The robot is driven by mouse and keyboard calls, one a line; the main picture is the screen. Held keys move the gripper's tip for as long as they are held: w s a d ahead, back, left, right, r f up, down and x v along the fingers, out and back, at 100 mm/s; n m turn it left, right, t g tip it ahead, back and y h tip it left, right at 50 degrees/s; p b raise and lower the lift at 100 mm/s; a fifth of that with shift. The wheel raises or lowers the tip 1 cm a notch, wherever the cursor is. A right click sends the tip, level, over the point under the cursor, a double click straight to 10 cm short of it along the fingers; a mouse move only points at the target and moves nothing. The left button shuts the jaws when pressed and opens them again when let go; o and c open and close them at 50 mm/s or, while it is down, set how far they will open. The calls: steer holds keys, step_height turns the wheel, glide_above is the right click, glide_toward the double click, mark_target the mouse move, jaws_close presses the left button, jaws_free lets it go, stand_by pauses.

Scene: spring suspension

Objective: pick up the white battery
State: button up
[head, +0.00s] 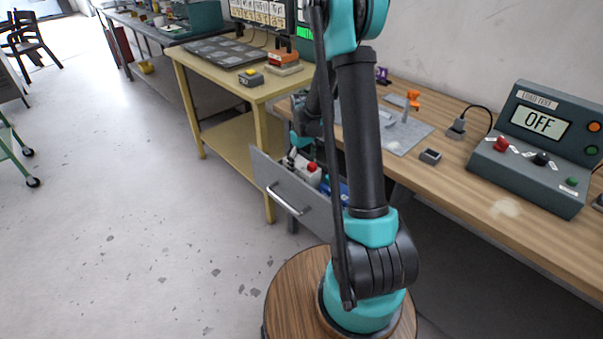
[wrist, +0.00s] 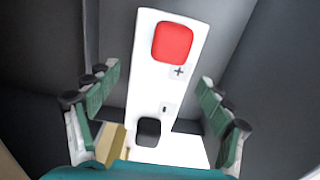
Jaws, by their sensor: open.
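The white battery (wrist: 148,75) has a red terminal marked plus at its far end and a black terminal marked minus at its near end. It stands inside the open grey drawer (head: 298,205), where its red-topped end also shows in the head view (head: 312,175). My gripper (wrist: 158,95) is open, with one green-padded finger to the left of the battery and one to the right. Gaps show between both fingers and the battery. The teal palm edge covers the bottom of the wrist view. In the head view my arm hides part of the drawer.
Dark drawer walls (wrist: 55,45) stand close around the fingers. A blue object (head: 344,190) lies in the drawer to the right of the battery. The wooden bench (head: 470,165) above carries a load test box (head: 535,145). A yellow table (head: 222,75) stands to the left.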

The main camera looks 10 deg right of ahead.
mark_target(302, 163)
steer(key=f, duration=0.3)
steer(key=shift+w+a+f, duration=0.2)
steer(key=shift+w, duration=0.2)
steer(key=shift+f, duration=0.55)
jaws_close()
